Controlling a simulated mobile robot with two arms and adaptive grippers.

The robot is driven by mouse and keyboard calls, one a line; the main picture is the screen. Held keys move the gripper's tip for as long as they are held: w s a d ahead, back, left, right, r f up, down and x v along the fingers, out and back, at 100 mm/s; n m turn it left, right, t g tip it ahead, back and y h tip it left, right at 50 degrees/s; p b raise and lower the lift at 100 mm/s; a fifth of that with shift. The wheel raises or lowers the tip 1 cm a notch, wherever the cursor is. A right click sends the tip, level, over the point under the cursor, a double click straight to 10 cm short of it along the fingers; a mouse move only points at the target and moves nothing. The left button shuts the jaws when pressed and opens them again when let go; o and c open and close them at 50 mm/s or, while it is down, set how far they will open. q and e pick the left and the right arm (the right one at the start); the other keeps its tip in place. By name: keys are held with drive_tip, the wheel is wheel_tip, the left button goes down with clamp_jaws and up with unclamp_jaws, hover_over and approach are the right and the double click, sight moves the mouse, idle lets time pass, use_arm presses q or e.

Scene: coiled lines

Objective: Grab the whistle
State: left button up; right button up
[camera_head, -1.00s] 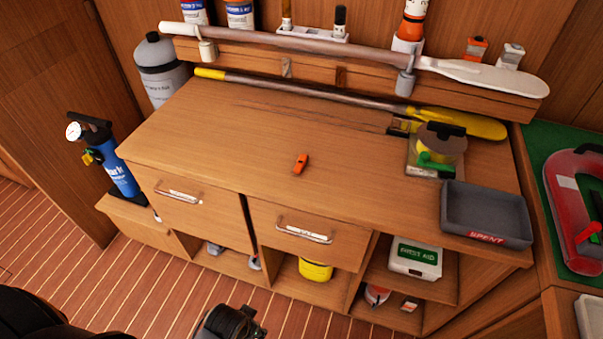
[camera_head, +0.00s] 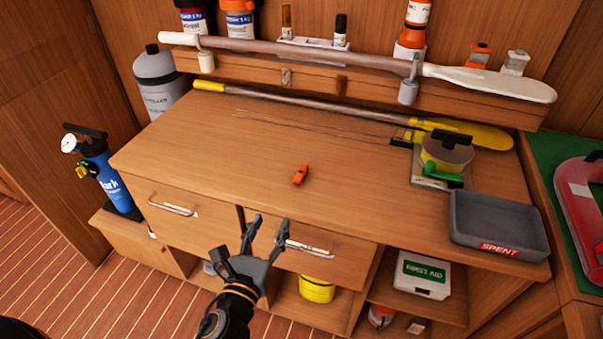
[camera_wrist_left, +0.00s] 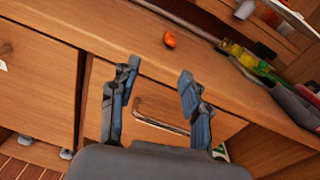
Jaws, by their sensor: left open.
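The whistle (camera_head: 300,174) is small and orange and lies alone on the wooden counter top, a little back from its front edge. It also shows in the left wrist view (camera_wrist_left: 169,40), beyond the fingers and between them. My left gripper (camera_head: 269,222) is open and empty, in front of the counter by the right-hand drawer. Its two fingers (camera_wrist_left: 158,84) are spread wide in the left wrist view. It is apart from the whistle, on the near side of it. My right gripper does not show.
A grey tray marked SPENT (camera_head: 458,212) stands at the counter's right front. Two paddles, one on the counter's back (camera_head: 310,104) and one on a rack above (camera_head: 300,50), lie behind. Drawer handles (camera_head: 308,249) stick out below. The counter around the whistle is clear.

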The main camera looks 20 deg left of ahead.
use_arm(q)
drive_tip(key=m, duration=0.2)
drive_tip(key=p, duration=0.2)
approach(297, 183)
drive_tip(key=shift+h, duration=0.4)
drive_tip(key=w, duration=0.4)
drive_tip(key=shift+w+a+f, duration=0.15)
drive_tip(key=shift+a, duration=0.2)
drive_tip(key=shift+w+d, duration=0.2)
drive_tip(key=shift+w, duration=2.75)
drive_tip(key=c, duration=0.9)
